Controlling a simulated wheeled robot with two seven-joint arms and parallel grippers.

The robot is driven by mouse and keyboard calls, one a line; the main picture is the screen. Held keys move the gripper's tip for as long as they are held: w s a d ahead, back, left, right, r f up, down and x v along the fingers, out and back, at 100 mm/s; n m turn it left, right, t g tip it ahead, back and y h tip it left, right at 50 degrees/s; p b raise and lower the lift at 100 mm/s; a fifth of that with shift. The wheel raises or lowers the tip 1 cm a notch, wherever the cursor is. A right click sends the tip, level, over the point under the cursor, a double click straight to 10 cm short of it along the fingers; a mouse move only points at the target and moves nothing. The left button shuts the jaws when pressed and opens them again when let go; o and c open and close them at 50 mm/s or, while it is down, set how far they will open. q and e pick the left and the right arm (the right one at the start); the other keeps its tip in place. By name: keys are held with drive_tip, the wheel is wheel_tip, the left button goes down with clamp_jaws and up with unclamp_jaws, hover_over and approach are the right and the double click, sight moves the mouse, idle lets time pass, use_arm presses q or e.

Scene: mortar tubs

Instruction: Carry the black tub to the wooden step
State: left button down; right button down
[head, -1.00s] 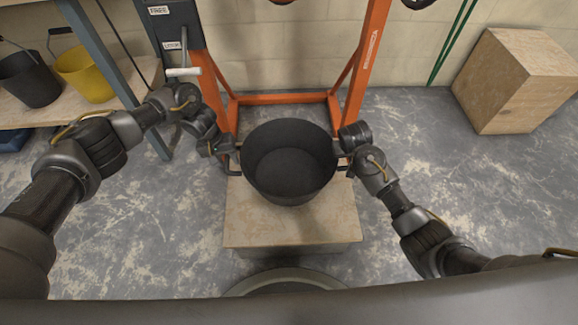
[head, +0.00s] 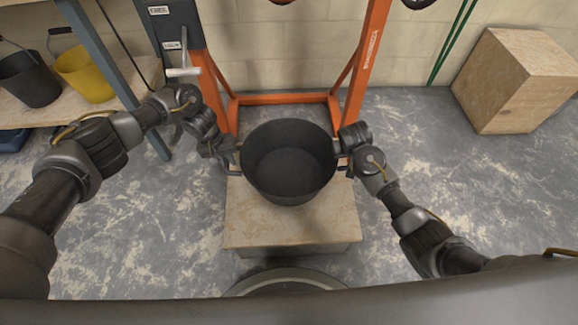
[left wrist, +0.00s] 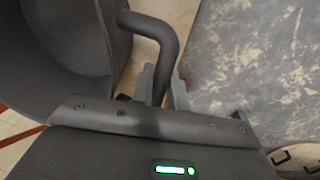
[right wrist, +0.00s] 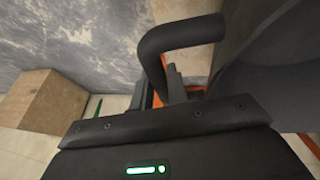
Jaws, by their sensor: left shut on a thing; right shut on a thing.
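The black tub (head: 289,165) is upright and empty in the middle of the head view, over the back part of a low wooden step (head: 290,228). I cannot tell whether its base touches the step. My left gripper (head: 230,158) is shut on the tub's left handle, a bent dark bar (left wrist: 160,35) between the fingers in the left wrist view. My right gripper (head: 345,160) is shut on the right handle, which shows in the right wrist view (right wrist: 180,38). The tub hides the step's back part.
An orange frame (head: 285,98) stands close behind the tub. A wooden box (head: 515,80) is on the floor at the right. A shelf (head: 60,108) at the left holds a dark bucket (head: 28,80) and a yellow bucket (head: 85,75). Floor on both sides of the step is clear.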

use_arm(q)
drive_tip(key=shift+r, duration=0.2)
use_arm(e)
drive_tip(key=shift+r, duration=0.15)
